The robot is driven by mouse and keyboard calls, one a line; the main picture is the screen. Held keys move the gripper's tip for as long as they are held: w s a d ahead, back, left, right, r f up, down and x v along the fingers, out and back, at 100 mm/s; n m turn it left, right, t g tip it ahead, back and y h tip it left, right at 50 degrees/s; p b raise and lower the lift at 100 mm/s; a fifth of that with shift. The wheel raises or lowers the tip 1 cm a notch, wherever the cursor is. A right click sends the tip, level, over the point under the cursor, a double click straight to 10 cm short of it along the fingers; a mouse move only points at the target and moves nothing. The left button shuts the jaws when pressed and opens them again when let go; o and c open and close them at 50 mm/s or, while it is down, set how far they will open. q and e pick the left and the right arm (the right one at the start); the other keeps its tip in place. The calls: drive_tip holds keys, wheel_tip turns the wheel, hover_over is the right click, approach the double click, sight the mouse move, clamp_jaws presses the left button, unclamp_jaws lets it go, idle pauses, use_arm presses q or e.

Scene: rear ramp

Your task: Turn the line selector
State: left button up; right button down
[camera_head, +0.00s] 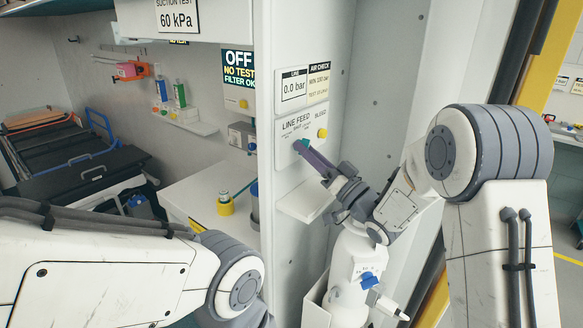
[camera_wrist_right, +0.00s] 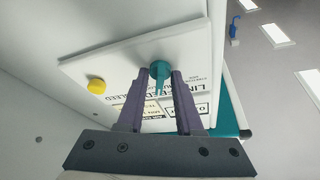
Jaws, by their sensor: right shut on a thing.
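The line selector (camera_head: 299,144) is a teal knob on a white panel (camera_head: 290,126) marked LINE FEED, on the upright white wall. It also shows in the right wrist view (camera_wrist_right: 160,71), with a narrow teal lever pointing down between the fingers. My right gripper (camera_head: 303,148) has its purple fingers on either side of this lever and is shut on it. In the right wrist view (camera_wrist_right: 160,84) the fingertips reach the knob, which partly hides the panel print. My left arm crosses the lower left of the head view; its gripper is not seen.
A yellow bleed button (camera_head: 322,133) sits right of the selector. A gauge (camera_head: 293,86) above reads 0.0 bar. A small white ledge (camera_head: 303,200) juts out below the panel. A white cylinder with a blue valve (camera_head: 368,280) stands below my right arm.

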use_arm(q)
wheel_tip(320, 180, down, 8)
drive_tip(key=b, duration=0.6)
drive_tip(key=shift+r, duration=0.25)
use_arm(e)
drive_tip(key=shift+d+n+g+y, duration=0.1)
drive_tip(key=shift+n+g+y, duration=0.55)
drive_tip(key=shift+n, duration=1.05)
drive_tip(key=shift+n+g+y, duration=0.55)
drive_tip(key=shift+n+y, duration=0.1)
drive_tip(key=shift+n, duration=1.05)
use_arm(q)
drive_tip(key=shift+d, duration=0.1)
use_arm(e)
drive_tip(key=shift+w, duration=0.1)
drive_tip(key=c, duration=0.9)
unclamp_jaws()
drive_tip(key=shift+c, duration=0.2)
drive_tip(key=shift+d, duration=0.1)
